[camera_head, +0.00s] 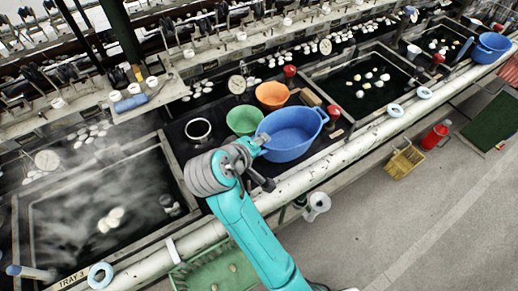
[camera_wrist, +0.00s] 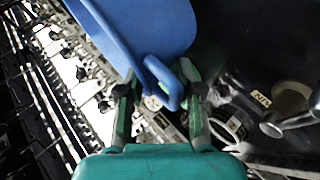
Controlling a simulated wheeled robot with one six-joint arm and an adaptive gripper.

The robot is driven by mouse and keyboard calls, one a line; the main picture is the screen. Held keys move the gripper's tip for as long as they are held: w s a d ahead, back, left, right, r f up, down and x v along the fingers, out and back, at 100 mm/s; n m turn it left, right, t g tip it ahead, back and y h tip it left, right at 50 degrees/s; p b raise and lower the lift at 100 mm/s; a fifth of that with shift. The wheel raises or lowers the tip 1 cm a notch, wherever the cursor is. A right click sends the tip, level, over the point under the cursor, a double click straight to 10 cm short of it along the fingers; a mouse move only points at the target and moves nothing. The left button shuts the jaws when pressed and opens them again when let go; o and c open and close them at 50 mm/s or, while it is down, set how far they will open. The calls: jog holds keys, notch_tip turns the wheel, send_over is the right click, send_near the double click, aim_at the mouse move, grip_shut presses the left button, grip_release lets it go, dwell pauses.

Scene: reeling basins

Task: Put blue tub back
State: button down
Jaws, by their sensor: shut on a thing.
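The blue tub (camera_head: 292,135) is a wide, oval, empty-looking tub with loop handles, right of centre in the head view. It is over the dark bench section between two basins, close to the green bowl (camera_head: 244,120) and the orange bowl (camera_head: 272,95). I cannot tell whether its base touches the bench. My gripper (camera_head: 260,146) is at its near left end, shut on the handle. In the wrist view the tub (camera_wrist: 150,35) fills the top, and my gripper's fingers (camera_wrist: 158,84) lie on either side of the handle loop.
A steaming basin (camera_head: 100,215) lies left, and a dark basin (camera_head: 368,80) with cocoons lies right. Red knobs (camera_head: 334,111) stand close to the tub. A second blue tub (camera_head: 490,47) sits far right. A pale rail (camera_head: 330,150) edges the bench.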

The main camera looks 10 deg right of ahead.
notch_tip(320, 180, down, 3)
jog(key=shift+r, duration=0.1)
jog(key=c, duration=0.7)
grip_release()
jog(key=shift+c, duration=0.2)
jog(key=v, duration=1.2)
